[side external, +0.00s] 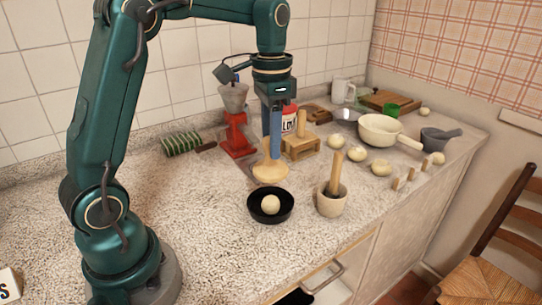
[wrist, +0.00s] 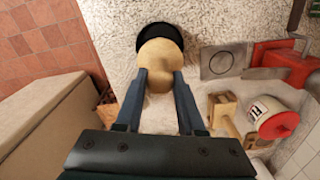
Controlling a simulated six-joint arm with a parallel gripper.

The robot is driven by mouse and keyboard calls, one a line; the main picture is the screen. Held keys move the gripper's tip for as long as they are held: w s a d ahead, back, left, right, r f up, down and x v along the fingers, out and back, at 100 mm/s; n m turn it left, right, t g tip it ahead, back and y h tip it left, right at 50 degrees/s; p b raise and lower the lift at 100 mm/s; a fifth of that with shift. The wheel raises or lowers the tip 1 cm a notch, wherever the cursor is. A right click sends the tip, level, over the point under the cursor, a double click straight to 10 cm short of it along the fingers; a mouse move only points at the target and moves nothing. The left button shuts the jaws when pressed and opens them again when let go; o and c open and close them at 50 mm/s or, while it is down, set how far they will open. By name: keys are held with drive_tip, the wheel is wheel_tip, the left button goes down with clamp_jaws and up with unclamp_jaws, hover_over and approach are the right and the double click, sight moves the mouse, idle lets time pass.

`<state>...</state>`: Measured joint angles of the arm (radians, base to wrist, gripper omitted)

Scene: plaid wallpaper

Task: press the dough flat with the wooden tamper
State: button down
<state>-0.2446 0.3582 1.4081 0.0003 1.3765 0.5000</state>
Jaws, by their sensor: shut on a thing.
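My gripper (side external: 272,148) points down and is shut on the wooden tamper (side external: 270,174), a pale wooden tool with a wide round foot. The tamper hangs upright just behind the small black dish (side external: 251,212), and looks apart from it. A pale round ball of dough (side external: 270,205) sits in the dish and is not flattened. In the wrist view, the tamper (wrist: 160,58) is between the two blue fingers of my gripper (wrist: 160,80). It covers most of the black dish (wrist: 150,32) there, and the dough is hidden behind it.
A mortar with a wooden pestle (side external: 331,205) stands right of the dish. A red grinder (side external: 238,140), a wooden stand (side external: 302,149) and a labelled jar stand behind. A cream pan (side external: 379,132) and several pale balls lie farther right. The counter left of the dish is clear.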

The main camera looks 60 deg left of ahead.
sight(271, 168)
drive_tip(key=shift+f, duration=3)
drive_tip(key=shift+f, duration=1.1)
idle(3.9)
